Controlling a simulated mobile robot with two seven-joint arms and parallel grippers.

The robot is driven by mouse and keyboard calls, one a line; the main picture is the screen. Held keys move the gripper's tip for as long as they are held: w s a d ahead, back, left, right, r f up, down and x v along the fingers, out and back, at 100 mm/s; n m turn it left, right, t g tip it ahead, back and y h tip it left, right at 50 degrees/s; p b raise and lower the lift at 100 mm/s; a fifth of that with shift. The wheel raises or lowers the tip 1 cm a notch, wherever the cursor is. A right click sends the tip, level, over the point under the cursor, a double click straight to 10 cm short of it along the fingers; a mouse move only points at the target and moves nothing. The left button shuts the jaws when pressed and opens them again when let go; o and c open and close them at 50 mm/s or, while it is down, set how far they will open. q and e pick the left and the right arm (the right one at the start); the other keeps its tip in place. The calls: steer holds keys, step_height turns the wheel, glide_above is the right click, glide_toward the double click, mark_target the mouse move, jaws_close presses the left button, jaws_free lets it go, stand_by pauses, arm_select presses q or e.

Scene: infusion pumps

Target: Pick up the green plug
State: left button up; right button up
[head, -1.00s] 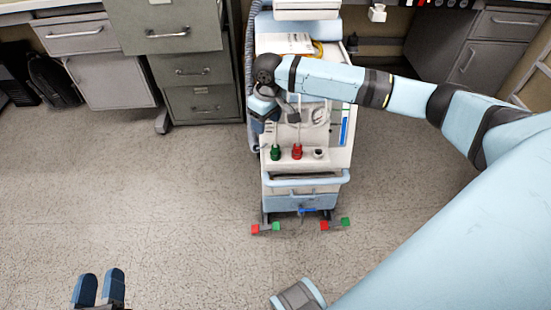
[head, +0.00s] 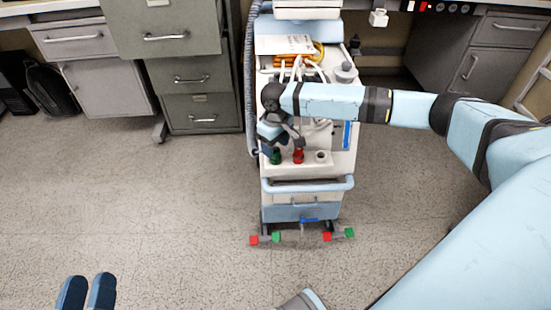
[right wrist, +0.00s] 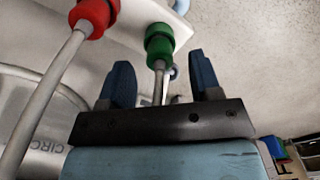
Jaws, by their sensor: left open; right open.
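The green plug (head: 275,157) stands at the front left of the cart's top, left of the red plug (head: 298,156). My right gripper (head: 275,147) is just over the green plug and partly covers it. In the right wrist view my open right gripper (right wrist: 161,75) has one finger on each side of the line of the green plug (right wrist: 159,42) and its grey cable. The plug's head lies just beyond the fingertips, and no contact shows. The red plug (right wrist: 93,16) is to the left there. My left gripper (head: 87,292) is open and empty over the floor.
The cart (head: 307,184) has a blue front handle and carries white hoses and a round white socket (head: 321,156) right of the red plug. Grey filing cabinets (head: 200,95) stand behind left. The floor (head: 150,210) in front is clear.

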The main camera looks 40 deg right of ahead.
step_height(320, 180, down, 3)
steer(key=shift+r+b, duration=0.15)
steer(key=shift+b, duration=0.15)
arm_select(q)
step_height(320, 180, down, 2)
steer(key=shift+d+f+g, duration=0.1)
steer(key=shift+g, duration=0.2)
arm_select(e)
jaws_close()
arm_select(q)
step_height(320, 180, up, 6)
steer(key=t+p, duration=0.2)
steer(key=p, duration=0.3)
step_height(320, 180, down, 6)
steer(key=a+g+y+p, duration=0.2)
steer(key=shift+a+r+p, duration=0.2)
steer(key=shift+a+p, duration=0.1)
arm_select(e)
step_height(320, 180, up, 20)
